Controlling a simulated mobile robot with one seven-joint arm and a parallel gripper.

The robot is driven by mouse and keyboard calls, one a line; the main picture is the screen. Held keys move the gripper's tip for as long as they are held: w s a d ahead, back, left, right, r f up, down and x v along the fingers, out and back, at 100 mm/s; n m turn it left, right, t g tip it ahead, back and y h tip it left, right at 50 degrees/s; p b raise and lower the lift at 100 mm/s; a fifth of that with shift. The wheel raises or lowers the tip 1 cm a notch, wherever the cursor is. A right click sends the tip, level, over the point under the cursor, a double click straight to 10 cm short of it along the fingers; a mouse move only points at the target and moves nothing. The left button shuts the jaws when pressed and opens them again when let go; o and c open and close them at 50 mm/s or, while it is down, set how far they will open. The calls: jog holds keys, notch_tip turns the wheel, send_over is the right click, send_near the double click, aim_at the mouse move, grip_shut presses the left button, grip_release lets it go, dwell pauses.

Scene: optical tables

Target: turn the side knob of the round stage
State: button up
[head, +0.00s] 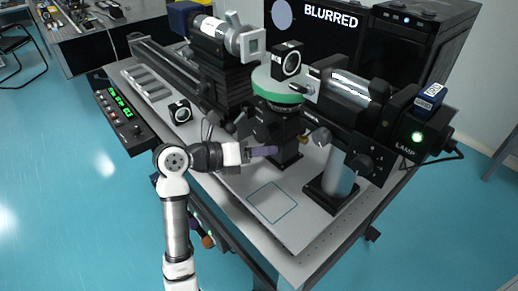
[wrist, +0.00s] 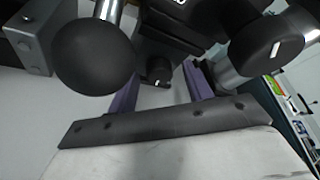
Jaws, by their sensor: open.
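The round stage (head: 278,88) with its green rim stands on a dark mount near the middle of the table in the head view. My gripper (head: 270,151), with purple fingers, is low in front of this mount. In the wrist view my gripper (wrist: 162,88) is open, with a finger on each side of a gap. A small black knob with a white mark (wrist: 158,70) shows beyond the gap, apart from the fingers. Which knob is the stage's side knob I cannot tell for sure.
A large round black knob (wrist: 95,57) is close on the left, and a black knob with a white mark (wrist: 258,45) on the right. A lamp housing (head: 408,125) and a screen reading "BLURRED" (head: 330,25) stand behind. The outlined table square (head: 272,203) is empty.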

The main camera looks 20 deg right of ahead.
jog(key=c, duration=1)
jog(key=shift+o, duration=0.2)
jog(key=b, duration=0.2)
jog(key=shift+f+m+b, duration=0.15)
jog(key=shift+m+b, duration=0.15)
jog(key=shift+r, duration=0.2)
jog(key=o, duration=1)
jog(key=shift+c, duration=0.2)
jog(key=b+v, duration=0.3)
jog(key=v, duration=1)
jog(key=shift+s+a+r, duration=0.2)
jog(key=shift+a+r, duration=0.05)
jog(key=shift+a, duration=0.1)
